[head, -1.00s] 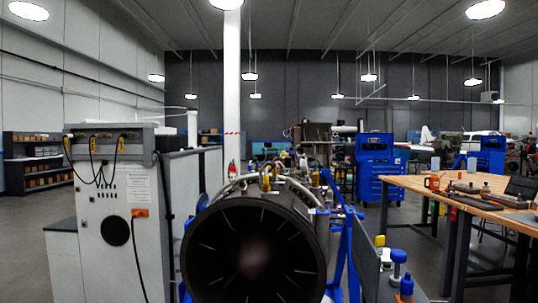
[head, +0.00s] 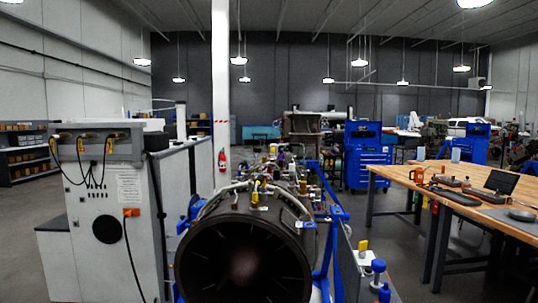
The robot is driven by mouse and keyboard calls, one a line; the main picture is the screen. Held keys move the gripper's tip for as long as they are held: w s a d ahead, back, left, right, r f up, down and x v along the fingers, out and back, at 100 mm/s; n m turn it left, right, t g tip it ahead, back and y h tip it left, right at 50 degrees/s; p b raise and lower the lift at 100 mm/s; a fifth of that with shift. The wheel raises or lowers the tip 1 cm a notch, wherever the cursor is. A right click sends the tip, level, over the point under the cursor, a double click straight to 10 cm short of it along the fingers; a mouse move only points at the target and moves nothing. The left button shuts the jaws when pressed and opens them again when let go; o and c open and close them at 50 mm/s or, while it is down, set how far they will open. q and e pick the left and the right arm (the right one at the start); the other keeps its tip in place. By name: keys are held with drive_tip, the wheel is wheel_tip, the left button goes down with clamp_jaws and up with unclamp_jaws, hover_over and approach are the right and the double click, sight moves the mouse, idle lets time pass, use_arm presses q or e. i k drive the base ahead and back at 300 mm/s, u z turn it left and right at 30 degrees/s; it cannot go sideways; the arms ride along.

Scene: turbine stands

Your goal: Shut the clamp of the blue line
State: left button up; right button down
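A dark turbine engine (head: 243,262) with a round, finned opening faces me at the bottom middle. Pipes, hoses and small fittings cover its top, among them a yellow fitting (head: 256,191) near the front rim. A blue stand frame (head: 330,245) shows along its right side. I cannot pick out the blue line or its clamp at this size. Neither of my grippers is in view.
A grey control cabinet (head: 100,230) with cables stands close on the left. A wooden workbench (head: 450,178) with tools and a laptop (head: 499,182) is on the right. A blue tool chest (head: 368,160) stands farther back. Floor shows between stand and bench.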

sight(257, 150)
drive_tip(key=k, duration=0.45)
drive_tip(key=z, duration=1.4)
drive_tip(key=i, duration=1.3)
drive_tip(key=u, duration=2.05)
